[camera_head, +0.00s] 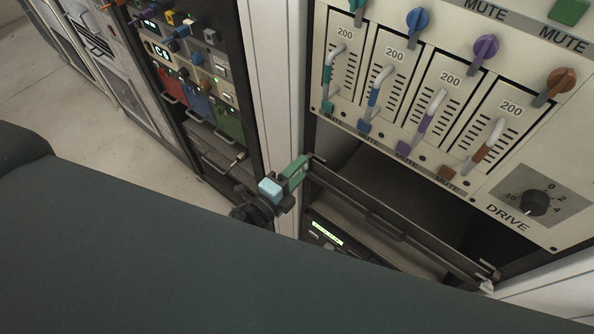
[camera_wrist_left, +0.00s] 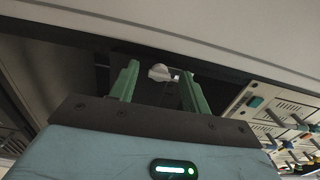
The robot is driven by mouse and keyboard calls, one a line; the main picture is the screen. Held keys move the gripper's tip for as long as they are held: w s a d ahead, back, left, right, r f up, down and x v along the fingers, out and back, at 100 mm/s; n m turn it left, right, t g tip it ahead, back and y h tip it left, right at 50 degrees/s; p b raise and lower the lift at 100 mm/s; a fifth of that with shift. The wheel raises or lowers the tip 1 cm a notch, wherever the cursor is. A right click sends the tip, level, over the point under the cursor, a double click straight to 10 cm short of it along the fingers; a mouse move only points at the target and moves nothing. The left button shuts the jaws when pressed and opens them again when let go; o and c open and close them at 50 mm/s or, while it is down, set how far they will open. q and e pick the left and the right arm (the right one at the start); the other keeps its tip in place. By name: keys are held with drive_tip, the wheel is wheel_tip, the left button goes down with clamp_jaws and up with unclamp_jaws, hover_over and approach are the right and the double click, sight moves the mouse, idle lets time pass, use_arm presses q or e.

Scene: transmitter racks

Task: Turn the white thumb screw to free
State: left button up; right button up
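In the left wrist view a white thumb screw (camera_wrist_left: 160,72) shows between the fingertips of my left gripper (camera_wrist_left: 158,82). The two green fingers stand apart on either side of it, with visible gaps. In the head view my left gripper (camera_head: 297,168) is at the left end of a dark bar across the rack opening, and it hides whatever is at that end. A small white piece (camera_head: 487,286) shows at the bar's right end; I cannot tell whether it is a thumb screw. My right gripper is not in view.
The dark bar (camera_head: 385,214) has a handle and crosses an open rack bay. Above it is a cream panel (camera_head: 465,177) with coloured knobs, handles and a DRIVE dial (camera_head: 535,203). Another rack (camera_head: 205,85) stands at the left. Pale floor (camera_head: 95,125) lies beside it.

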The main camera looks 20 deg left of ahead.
use_arm(q)
drive_tip(key=shift+s, duration=0.15)
drive_tip(key=b+v, duration=0.1)
drive_tip(key=v, duration=0.6)
drive_tip(key=shift+s+a, duration=0.15)
drive_tip(key=shift+s, duration=0.1)
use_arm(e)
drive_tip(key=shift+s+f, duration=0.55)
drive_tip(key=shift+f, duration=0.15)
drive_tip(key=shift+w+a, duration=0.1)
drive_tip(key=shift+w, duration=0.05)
use_arm(q)
drive_tip(key=s+a+f+n+g+y+p, duration=0.1)
drive_tip(key=s+f+n+g, duration=0.3)
drive_tip(key=s+n, duration=0.6)
drive_tip(key=s+a+f+n+g+y+p, duration=0.1)
drive_tip(key=s+a+f+n+g+y, duration=0.1)
drive_tip(key=s+f+n, duration=0.6)
drive_tip(key=s+n+g+y, duration=0.1)
drive_tip(key=s+g, duration=0.1)
drive_tip(key=shift+s+a+f+n+p, duration=0.25)
drive_tip(key=shift+s+a+n+p, duration=0.05)
drive_tip(key=shift+s+a+n, duration=0.1)
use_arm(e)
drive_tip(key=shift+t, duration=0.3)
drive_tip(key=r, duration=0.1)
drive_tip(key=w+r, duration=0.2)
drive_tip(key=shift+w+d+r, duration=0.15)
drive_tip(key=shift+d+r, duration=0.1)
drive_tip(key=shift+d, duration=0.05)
